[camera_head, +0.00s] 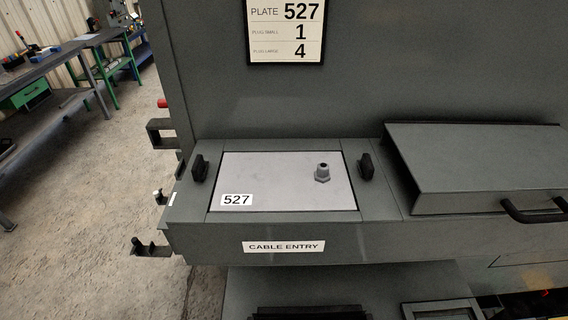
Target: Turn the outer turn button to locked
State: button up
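A pale grey plate (275,183) marked 527 lies in the cable entry opening of the dark grey ledge (228,237). One black turn button (200,168) stands beside the plate's left edge, near the ledge's outer end. Another black turn button (366,166) stands beside its right edge. Both appear to lie lengthwise along the plate's sides, not clearly over it. I cannot tell from labels which one is called outer. My gripper is not in view.
A wall with a sign (286,31) reading PLATE 527 rises behind the ledge. A sloping dark lid (478,165) with a black handle (530,213) is on the right. Dark brackets (150,247) stick out at left. Workbenches (50,75) stand far left, with open floor between.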

aim_at(199, 169)
jog(key=k+j, duration=0.1)
jog(key=j, duration=0.7)
jog(key=k+j, duration=0.15)
jog(key=j, duration=0.25)
jog(key=k+j, duration=0.1)
jog(key=j, duration=0.3)
